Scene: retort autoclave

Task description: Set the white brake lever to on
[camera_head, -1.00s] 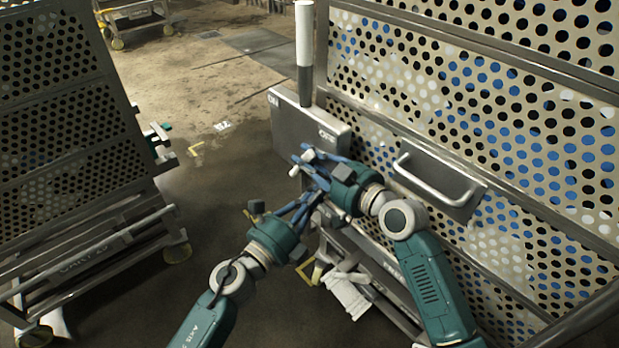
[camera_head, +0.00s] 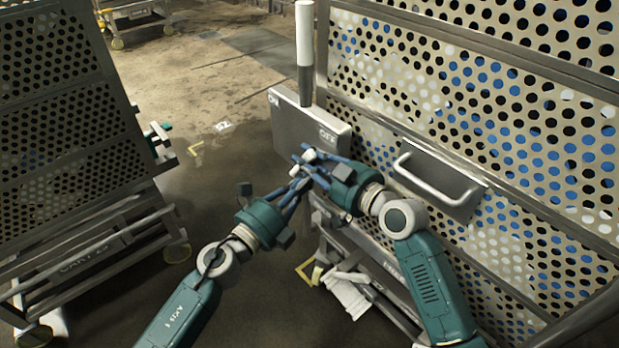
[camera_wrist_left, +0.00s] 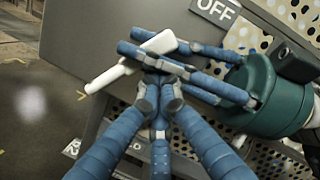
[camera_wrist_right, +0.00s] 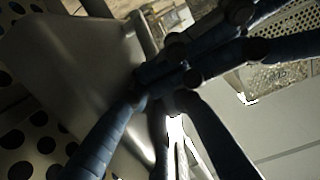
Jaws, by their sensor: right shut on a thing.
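The white brake lever (camera_wrist_left: 110,77) shows in the left wrist view, slanting below a grey box (camera_head: 305,125) marked ON at its left and OFF at its right. In the head view its white end (camera_head: 309,155) shows among the fingertips, below the OFF side. My right gripper (camera_head: 312,163) reaches in from the right and is shut on the lever. My left gripper (camera_head: 300,184) is just below, its fingertips bunched close to the right fingers; whether they touch the lever is unclear. The right wrist view is dark and crowded with blue fingers (camera_wrist_right: 185,75).
A cart with perforated panels (camera_head: 500,130) stands on the right, with a metal handle (camera_head: 440,182) and a white-topped post (camera_head: 304,45). Another perforated cart (camera_head: 75,150) stands at the left. Bare floor (camera_head: 215,110) lies between them.

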